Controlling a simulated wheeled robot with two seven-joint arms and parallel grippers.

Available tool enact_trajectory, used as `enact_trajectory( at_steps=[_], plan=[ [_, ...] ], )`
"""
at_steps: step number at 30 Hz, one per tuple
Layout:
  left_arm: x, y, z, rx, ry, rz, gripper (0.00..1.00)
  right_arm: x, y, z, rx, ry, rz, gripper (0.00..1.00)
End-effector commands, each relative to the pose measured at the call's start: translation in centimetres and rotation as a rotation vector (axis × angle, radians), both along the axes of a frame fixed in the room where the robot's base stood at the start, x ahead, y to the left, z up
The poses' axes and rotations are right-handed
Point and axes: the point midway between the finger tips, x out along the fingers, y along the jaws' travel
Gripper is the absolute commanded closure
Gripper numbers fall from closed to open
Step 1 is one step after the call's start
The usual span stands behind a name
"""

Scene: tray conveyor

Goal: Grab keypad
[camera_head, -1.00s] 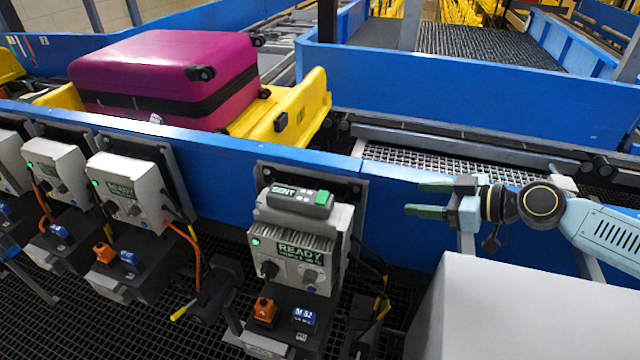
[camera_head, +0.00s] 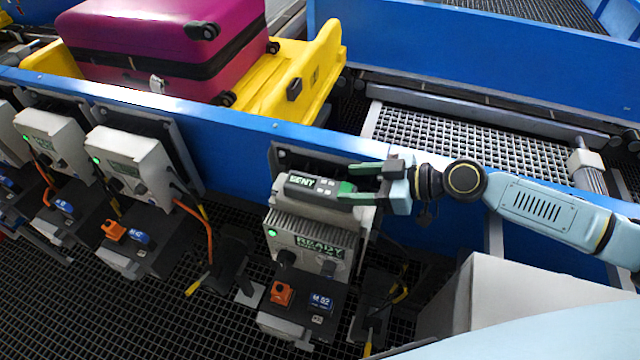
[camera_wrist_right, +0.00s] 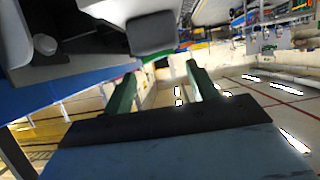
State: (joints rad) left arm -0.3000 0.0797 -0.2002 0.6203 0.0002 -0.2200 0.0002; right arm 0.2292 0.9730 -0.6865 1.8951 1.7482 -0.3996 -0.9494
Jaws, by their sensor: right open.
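The keypad (camera_head: 312,187) is a small dark grey and green handheld unit with a lit display. It lies on top of the grey control box (camera_head: 312,235) marked READY. My right gripper (camera_head: 358,181) is open, its green fingers at the keypad's right end; whether they touch it I cannot tell. My left gripper is not in view.
A magenta suitcase (camera_head: 165,50) lies on a yellow tray (camera_head: 318,62) on the conveyor behind the blue side wall (camera_head: 228,140). More control boxes (camera_head: 130,160) stand to the left. A white box (camera_head: 490,295) is at the lower right.

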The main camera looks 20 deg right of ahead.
Motion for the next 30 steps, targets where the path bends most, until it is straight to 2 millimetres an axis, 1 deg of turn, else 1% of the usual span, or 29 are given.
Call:
enact_trajectory(
  at_steps=[6,12,15,18,24,25,26,30],
  plan=[
    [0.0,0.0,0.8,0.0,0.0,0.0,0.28,0.7,1.1,-0.4,0.0,0.0,0.0,0.42],
    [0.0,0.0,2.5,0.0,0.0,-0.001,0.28,1.9,3.4,-1.5,0.001,0.0,0.0,0.42],
    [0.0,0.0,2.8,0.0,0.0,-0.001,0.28,2.4,4.2,-2.1,0.001,0.001,0.0,0.42],
    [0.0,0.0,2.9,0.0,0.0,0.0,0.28,2.7,4.6,-2.4,0.0,0.0,0.0,0.42],
    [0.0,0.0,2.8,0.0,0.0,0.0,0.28,2.7,4.6,-2.6,-0.001,0.0,0.0,0.42],
    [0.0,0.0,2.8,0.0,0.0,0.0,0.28,2.7,4.6,-2.6,-0.001,0.0,0.0,0.43],
    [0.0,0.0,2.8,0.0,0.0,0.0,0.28,2.7,4.6,-2.6,-0.001,0.0,0.0,0.47],
    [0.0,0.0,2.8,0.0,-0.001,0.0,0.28,2.7,4.6,-2.6,-0.001,0.001,0.0,0.65]
  ],
)
